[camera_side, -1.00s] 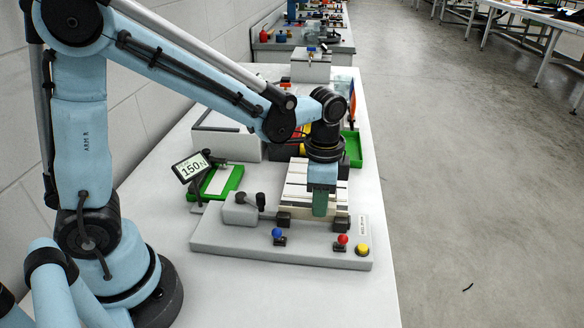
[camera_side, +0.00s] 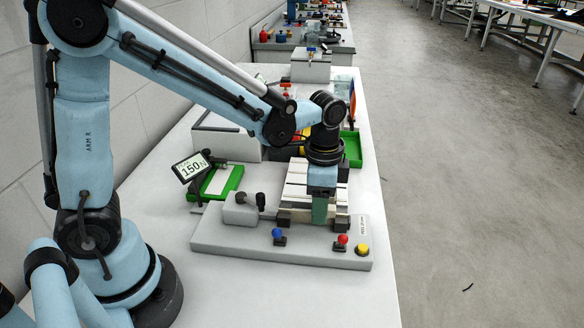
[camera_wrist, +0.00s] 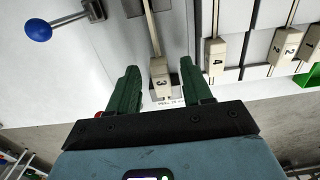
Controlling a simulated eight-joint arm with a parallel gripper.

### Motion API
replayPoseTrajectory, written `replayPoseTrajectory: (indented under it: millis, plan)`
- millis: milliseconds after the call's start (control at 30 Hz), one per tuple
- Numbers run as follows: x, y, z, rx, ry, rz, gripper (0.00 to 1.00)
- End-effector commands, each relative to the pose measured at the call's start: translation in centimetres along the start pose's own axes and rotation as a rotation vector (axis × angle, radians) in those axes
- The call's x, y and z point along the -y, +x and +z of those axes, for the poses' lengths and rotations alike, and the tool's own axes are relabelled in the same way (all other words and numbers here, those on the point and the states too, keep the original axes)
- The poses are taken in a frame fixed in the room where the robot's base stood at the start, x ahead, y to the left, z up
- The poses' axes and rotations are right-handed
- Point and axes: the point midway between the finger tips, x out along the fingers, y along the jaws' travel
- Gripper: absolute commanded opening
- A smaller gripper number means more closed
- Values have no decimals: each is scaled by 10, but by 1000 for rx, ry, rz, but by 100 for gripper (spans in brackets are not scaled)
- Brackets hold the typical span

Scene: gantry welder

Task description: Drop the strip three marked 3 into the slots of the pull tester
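The strip marked 3 (camera_wrist: 160,79) has a cream tab and a thin shaft in the wrist view. Its shaft runs away from me between dark blocks of the pull tester (camera_side: 215,240); I cannot tell whether it is seated in the slots. My gripper (camera_wrist: 158,72) has green fingers, one on each side of the tab, with a visible gap on both sides. In the side view my gripper (camera_side: 319,220) points down at the right-hand end of the tester and hides the strip.
Strips marked 4 (camera_wrist: 215,58) and 2 (camera_wrist: 286,46) lie in the pale rack to the right. The tester has a blue-knobbed lever (camera_side: 277,233), a red-knobbed lever (camera_side: 342,239) and a yellow button (camera_side: 362,249).

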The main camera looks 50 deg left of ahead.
Motion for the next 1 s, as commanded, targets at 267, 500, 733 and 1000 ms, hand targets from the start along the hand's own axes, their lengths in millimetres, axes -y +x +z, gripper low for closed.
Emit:
replayPoseTrajectory:
  millis: [267,500,733,1000]
  plan:
    - [0,-6,0,0,0,0,50]
    - [0,-37,0,0,0,0,50]
    - [0,-76,0,0,0,0,50]
    - [0,-110,0,0,0,0,50]
